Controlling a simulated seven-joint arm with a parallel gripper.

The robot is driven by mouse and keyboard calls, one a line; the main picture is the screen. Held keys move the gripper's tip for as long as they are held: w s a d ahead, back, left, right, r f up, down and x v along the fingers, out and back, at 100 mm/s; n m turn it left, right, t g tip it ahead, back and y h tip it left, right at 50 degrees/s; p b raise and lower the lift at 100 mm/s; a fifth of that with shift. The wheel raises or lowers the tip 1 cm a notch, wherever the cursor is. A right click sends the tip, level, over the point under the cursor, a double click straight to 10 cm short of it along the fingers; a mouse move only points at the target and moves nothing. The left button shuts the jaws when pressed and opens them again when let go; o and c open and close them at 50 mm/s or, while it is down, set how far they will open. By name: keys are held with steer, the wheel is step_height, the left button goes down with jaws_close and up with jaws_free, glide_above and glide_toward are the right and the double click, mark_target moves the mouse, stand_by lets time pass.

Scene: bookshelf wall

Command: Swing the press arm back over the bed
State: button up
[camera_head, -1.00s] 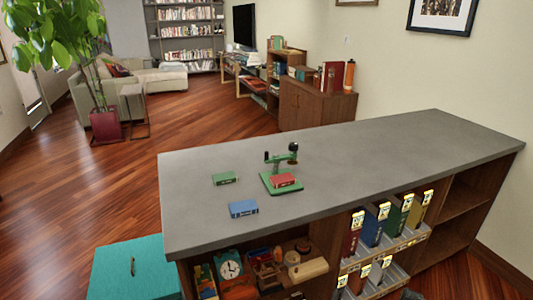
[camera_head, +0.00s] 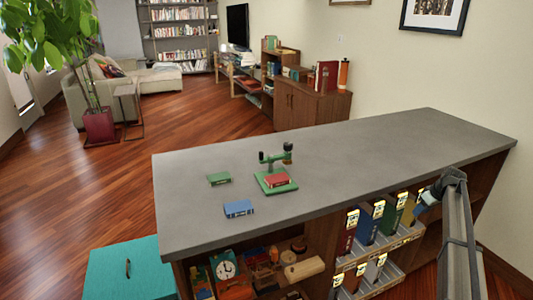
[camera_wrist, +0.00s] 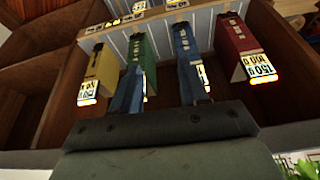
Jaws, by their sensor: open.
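The small press stands on the grey counter in the head view, with a green base (camera_head: 260,186), a green post and a dark press arm (camera_head: 272,157). The press arm reaches left from the post along the back of the base, with a dark round end. A red book (camera_head: 277,180) lies on the bed, and its top looks uncovered. My gripper (camera_head: 426,199) is at the right, by the counter's front edge, far from the press. In the wrist view, its two bluish fingers (camera_wrist: 157,85) are apart with nothing seen held between them. The press is not in the wrist view.
A green book (camera_head: 219,178) and a blue book (camera_head: 238,208) lie left of the press. Labelled upright books (camera_head: 367,222) fill the shelf rack below the counter, close to my gripper. The counter's right part (camera_head: 410,145) is clear. A teal box (camera_head: 128,272) stands at lower left.

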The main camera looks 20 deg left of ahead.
steer(key=w+a+r+n, duration=0.1)
steer(key=w+a+r, duration=0.15)
steer(key=r, duration=0.25)
steer(key=w+a+r+n, duration=0.1)
steer(key=w+a+r, duration=0.15)
steer(key=r, duration=0.35)
steer(key=a+r+n, duration=0.1)
steer(key=a+r, duration=0.1)
steer(key=a, duration=0.4)
steer(key=a+r, duration=0.2)
steer(key=a, duration=0.5)
steer(key=a+r+n+g, duration=0.1)
steer(key=a+r, duration=0.1)
steer(key=a, duration=0.4)
steer(key=shift+s+a+r+n, duration=0.15)
steer(key=shift+s+a+n, duration=0.15)
steer(key=shift+a, duration=0.1)
steer(key=s+a+r+n+g+h, duration=0.1)
steer(key=s+a+r+n, duration=0.2)
steer(key=a, duration=0.8)
steer(key=s+a+r, duration=0.4)
steer(key=a+r, duration=0.1)
steer(key=a, duration=0.6)
step_height(320, 180, up, 7)
steer(key=n+g+h, duration=0.1)
steer(key=n+h, duration=0.1)
glide_above(261, 152)
steer(key=f, duration=1.3)
steer(key=shift+w, duration=0.2)
jaws_close()
